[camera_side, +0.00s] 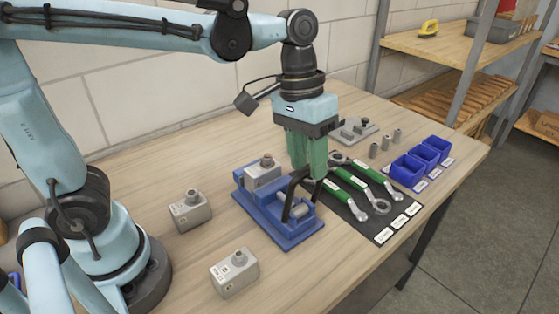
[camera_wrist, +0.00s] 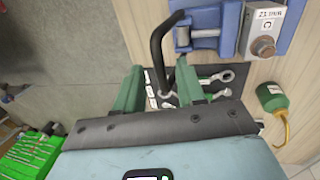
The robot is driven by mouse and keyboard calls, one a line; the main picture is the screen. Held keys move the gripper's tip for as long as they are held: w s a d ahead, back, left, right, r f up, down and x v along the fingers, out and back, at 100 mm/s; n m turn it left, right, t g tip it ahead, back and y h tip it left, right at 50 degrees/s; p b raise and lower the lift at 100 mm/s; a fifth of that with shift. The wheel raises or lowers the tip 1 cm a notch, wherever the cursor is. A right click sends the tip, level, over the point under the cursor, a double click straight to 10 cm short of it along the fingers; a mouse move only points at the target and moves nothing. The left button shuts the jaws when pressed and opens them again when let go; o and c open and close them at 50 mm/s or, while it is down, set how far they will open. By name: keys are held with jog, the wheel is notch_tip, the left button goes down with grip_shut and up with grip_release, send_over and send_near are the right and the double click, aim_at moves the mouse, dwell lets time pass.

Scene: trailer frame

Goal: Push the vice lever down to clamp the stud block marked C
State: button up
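The blue vice (camera_side: 278,222) sits on the bench; part of it also shows in the wrist view (camera_wrist: 228,14). Contact with the lever cannot be told. In the side view my gripper (camera_side: 307,178) is just above the vice's right side.
Two loose stud blocks, one (camera_side: 190,211) left of the vice and one (camera_side: 234,272) in front, stand on the bench. Green-handled wrenches (camera_side: 352,190) lie on a dark mat close right. Blue bins (camera_side: 408,171) and small metal sockets stand farther right.

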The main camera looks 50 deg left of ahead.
grip_shut()
dwell(0.3)
jog(key=d+f+y, duration=0.2)
jog(key=d+f, duration=0.2)
jog(key=d, duration=0.4)
jog(key=shift+d+y, duration=0.35)
jog(key=shift+y, duration=0.05)
jog(key=c, duration=0.6)
grip_release()
jog(key=shift+d, duration=0.1)
jog(key=o, duration=0.6)
